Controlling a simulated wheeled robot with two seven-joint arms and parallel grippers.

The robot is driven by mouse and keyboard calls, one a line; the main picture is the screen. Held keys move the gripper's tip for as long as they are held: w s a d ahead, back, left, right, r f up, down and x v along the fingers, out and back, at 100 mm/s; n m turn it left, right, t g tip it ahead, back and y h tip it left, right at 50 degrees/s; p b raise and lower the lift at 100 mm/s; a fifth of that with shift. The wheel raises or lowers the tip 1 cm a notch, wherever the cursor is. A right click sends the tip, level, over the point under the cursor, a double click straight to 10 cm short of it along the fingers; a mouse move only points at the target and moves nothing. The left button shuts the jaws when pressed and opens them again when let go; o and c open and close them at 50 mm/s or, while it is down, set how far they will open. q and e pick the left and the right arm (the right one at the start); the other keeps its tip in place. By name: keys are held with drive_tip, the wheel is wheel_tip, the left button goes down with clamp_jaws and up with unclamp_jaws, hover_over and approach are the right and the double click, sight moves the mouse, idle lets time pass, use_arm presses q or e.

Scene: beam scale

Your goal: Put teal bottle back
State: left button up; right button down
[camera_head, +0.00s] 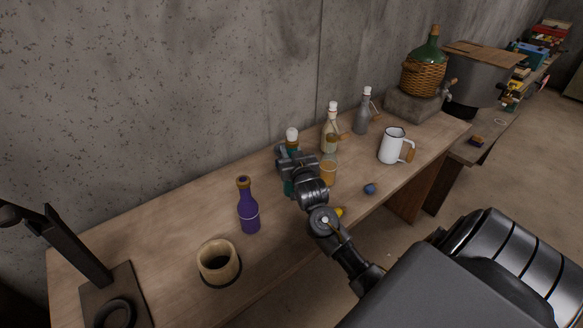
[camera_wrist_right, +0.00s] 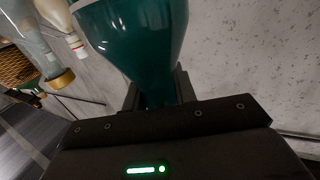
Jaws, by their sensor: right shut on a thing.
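The teal bottle (camera_head: 288,187) stands upright at the middle of the bench, with a white cap on top. My right gripper (camera_head: 290,160) is shut around it and hides much of its body. In the right wrist view the glossy teal bottle (camera_wrist_right: 140,40) fills the upper middle, between the jaws of my right gripper (camera_wrist_right: 155,95). I cannot tell whether its base touches the bench. My left gripper is not in view.
Two capped bottles, one pale (camera_head: 330,135) and one grey (camera_head: 363,115), stand behind to the right. A purple bottle (camera_head: 249,212) and wooden cup (camera_head: 213,274) are left. The wall (camera_head: 180,90) is behind.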

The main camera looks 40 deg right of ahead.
wheel_tip(320, 180, down, 5)
drive_tip(key=shift+f+p, duration=0.2)
drive_tip(key=shift+p, duration=0.35)
drive_tip(key=c, duration=1.6)
unclamp_jaws()
drive_tip(key=shift+f, duration=0.25)
drive_tip(key=o, duration=0.5)
drive_tip(key=shift+s, duration=0.1)
drive_tip(key=shift+r, duration=0.1)
